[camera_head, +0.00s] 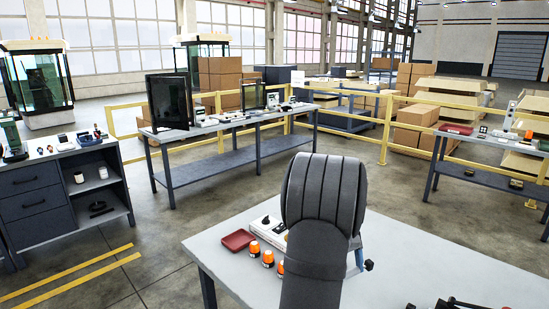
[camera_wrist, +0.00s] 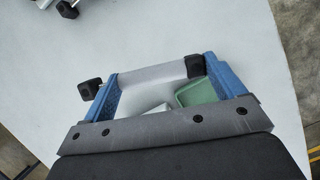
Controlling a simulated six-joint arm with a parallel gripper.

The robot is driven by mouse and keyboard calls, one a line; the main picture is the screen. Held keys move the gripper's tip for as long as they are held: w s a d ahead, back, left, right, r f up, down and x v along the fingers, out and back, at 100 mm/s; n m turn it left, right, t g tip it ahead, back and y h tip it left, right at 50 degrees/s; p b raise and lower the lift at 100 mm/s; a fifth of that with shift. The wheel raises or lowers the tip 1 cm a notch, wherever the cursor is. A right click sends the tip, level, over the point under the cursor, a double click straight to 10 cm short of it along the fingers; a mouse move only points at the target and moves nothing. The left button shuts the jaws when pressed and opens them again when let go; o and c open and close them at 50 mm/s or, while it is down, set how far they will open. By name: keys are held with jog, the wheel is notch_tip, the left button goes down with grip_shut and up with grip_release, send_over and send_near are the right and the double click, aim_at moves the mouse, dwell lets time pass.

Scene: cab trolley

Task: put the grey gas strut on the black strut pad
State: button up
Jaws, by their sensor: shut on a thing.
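My gripper (camera_wrist: 160,80) is shut on the grey gas strut (camera_wrist: 150,77), which lies across between the blue fingers in the wrist view. The strut's black ends show near the two fingers. In the head view my arm hides most of the gripper. Only a bit of a blue finger (camera_head: 358,257) and a black strut end (camera_head: 369,265) show right of my arm. I cannot make out the black strut pad for certain in either view.
A red tray (camera_head: 238,240), several orange beacons (camera_head: 268,258) and a white item (camera_head: 262,224) stand on the near table, left of my arm. Black items (camera_head: 452,304) lie at its front right. The table's right part is mostly clear.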

jog(key=w+a, duration=0.2)
jog(key=a, duration=0.2)
jog(key=w+a+f+m, duration=0.1)
jog(key=w+a, duration=0.2)
jog(key=a, duration=0.1)
jog(key=w+a+m, duration=0.1)
jog(key=w+a, duration=0.1)
jog(key=a, duration=0.3)
jog(key=shift+w+f+g+y, duration=0.2)
jog(key=shift+f+g+y, duration=0.1)
jog(key=shift+f, duration=0.1)
jog(key=shift+m, duration=0.6)
jog(key=m+y, duration=0.1)
jog(key=m, duration=0.1)
jog(key=m+y, duration=0.1)
jog(key=m, duration=0.2)
jog(key=shift+m+y, duration=0.3)
jog(key=shift+d, duration=0.1)
